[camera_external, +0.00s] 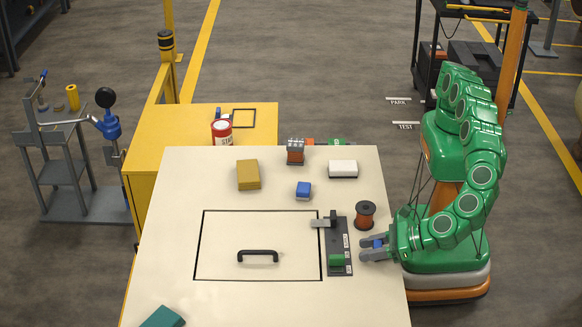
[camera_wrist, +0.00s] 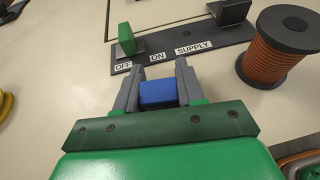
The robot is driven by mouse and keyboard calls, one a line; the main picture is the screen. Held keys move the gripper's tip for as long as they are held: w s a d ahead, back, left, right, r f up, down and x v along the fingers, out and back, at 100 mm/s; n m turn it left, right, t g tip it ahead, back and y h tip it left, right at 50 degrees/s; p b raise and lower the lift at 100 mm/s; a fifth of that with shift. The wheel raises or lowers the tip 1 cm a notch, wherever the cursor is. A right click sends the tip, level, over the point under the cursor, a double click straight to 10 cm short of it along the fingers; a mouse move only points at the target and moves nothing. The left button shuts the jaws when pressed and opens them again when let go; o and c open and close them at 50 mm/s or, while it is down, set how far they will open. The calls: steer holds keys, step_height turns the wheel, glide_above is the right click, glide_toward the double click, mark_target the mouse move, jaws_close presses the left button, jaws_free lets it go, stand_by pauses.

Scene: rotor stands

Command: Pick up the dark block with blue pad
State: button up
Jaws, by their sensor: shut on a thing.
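My gripper (camera_external: 374,249) is near the right edge of the cream table, in front of my green arm body. Its two grey fingers are shut on a small block with a blue pad (camera_external: 377,244). In the wrist view the blue pad (camera_wrist: 158,93) sits between the fingers of my gripper (camera_wrist: 160,70). The dark part of the block is mostly hidden by the fingers. I cannot tell whether the block touches the table.
A dark switch plate (camera_external: 340,240) with a green block lies just left of my gripper. A copper-coloured spool (camera_external: 365,214) stands behind it. A black handle (camera_external: 258,256) sits on a square panel.

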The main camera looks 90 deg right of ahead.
steer(key=shift+r, duration=1.55)
steer(key=shift+s+d+r, duration=0.25)
steer(key=shift+d+r, duration=0.1)
steer(key=shift+r, duration=0.15)
steer(key=shift+s+d+r, duration=0.2)
steer(key=shift+d+r, duration=0.15)
steer(key=shift+r, duration=0.1)
steer(key=s+d+r, duration=0.6)
steer(key=d+r, duration=0.2)
steer(key=d, duration=0.2)
steer(key=shift+s+d, duration=0.15)
steer(key=shift+s, duration=0.25)
